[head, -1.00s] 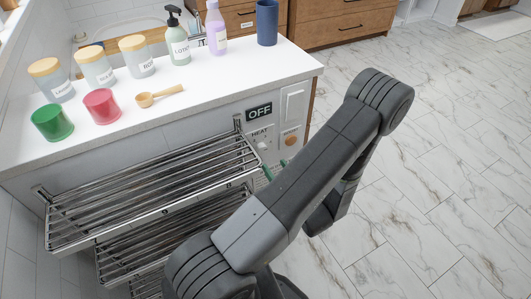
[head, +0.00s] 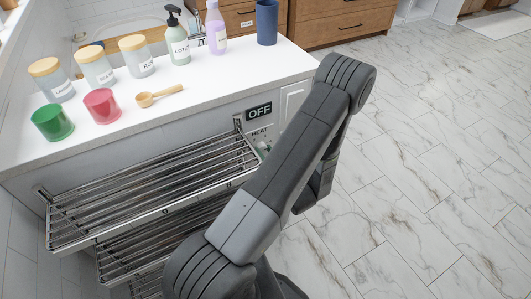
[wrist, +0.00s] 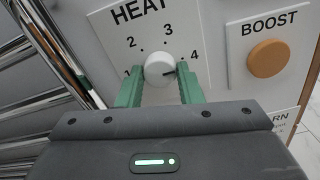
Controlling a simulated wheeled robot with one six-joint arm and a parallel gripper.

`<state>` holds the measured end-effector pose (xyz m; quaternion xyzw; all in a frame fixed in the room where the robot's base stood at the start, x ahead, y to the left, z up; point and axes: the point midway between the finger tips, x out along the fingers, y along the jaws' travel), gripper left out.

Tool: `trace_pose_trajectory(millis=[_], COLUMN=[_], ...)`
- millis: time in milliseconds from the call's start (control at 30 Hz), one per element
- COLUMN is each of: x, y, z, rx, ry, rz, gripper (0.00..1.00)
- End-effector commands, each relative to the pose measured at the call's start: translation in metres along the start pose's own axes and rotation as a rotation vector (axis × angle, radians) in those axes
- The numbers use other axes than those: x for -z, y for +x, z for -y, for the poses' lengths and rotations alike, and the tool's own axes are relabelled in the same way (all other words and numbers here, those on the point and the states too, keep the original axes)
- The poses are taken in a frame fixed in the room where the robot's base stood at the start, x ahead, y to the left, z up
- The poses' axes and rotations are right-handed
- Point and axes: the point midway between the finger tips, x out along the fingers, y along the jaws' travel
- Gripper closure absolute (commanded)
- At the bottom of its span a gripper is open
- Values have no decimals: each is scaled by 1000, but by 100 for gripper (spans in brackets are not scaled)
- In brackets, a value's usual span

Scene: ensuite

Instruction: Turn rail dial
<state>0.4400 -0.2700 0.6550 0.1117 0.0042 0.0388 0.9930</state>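The rail dial is a round white knob (wrist: 160,69) on a panel marked HEAT with the numbers 1 to 4, seen in the wrist view. Its dark pointer mark faces right, toward the 4. My gripper (wrist: 160,80) has its two green fingers on either side of the knob, with the knob between their tips. I cannot tell whether both fingers touch it. In the head view the OFF display (head: 259,111) sits above the HEAT label. My arm hides the knob and most of the gripper there.
A chrome towel rail (head: 150,190) stands out from the wall left of the panel and also edges the wrist view. A wooden BOOST button (wrist: 268,58) is right of the dial. Jars, bottles and a scoop stand on the white counter (head: 215,90). The marble floor at right is clear.

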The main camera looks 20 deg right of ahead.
Motion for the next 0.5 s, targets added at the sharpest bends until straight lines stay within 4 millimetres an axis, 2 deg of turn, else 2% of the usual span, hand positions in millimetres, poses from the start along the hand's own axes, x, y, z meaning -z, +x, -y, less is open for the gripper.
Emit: trace_pose_trajectory(millis=[33,100,500], x=[0,0,3], y=[0,0,0], z=[0,0,0], rx=[0,0,0], ry=[0,0,-68], rz=[0,0,0], gripper=[78,91,91])
